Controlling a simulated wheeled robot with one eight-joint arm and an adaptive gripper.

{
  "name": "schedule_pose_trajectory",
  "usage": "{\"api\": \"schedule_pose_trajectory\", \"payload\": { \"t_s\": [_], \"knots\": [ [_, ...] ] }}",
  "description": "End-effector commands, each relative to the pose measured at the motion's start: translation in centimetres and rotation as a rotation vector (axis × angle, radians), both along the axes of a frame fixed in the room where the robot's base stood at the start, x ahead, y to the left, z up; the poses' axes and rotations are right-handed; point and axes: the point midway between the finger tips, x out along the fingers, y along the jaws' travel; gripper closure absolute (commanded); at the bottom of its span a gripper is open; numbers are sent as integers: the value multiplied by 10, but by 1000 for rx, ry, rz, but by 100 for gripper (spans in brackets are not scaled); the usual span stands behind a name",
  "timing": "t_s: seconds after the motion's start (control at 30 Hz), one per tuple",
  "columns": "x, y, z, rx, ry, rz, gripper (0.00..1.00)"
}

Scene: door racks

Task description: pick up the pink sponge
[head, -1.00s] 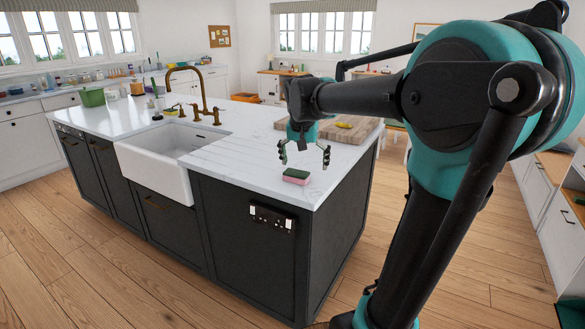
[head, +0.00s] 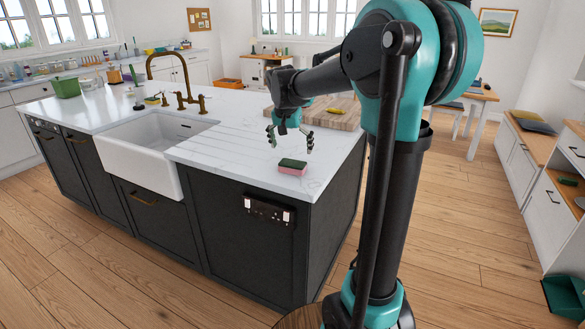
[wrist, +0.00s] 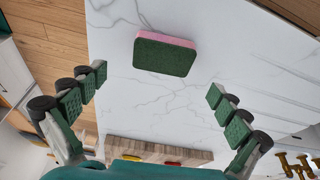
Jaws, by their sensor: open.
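The pink sponge (head: 291,170) has a dark green top and a pink lower side. It lies on the white marble island top near its front right corner. In the wrist view the sponge (wrist: 165,54) shows its green face, with a pink edge along the far side. My gripper (head: 290,140) is open and empty. In the head view it hangs just above and behind the sponge. In the wrist view its two fingers (wrist: 157,98) are spread wide, and the sponge lies beyond the fingertips, roughly centred between them. Nothing hides the sponge.
A white sink (head: 135,163) with a brass faucet (head: 178,85) is set in the island to the left. A wooden board (head: 335,114) lies behind my gripper with a yellow item (head: 308,112) on it. The marble around the sponge is clear.

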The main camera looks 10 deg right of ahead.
Motion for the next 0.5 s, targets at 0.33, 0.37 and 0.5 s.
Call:
{"api": "schedule_pose_trajectory", "payload": {
  "t_s": [0.33,0.37,0.5],
  "knots": [
    [10,-2,-27,0,0,-1,0],
    [11,-2,-31,0,0,-1,0],
    [18,-4,-50,0,0,-1,0]
  ]
}}
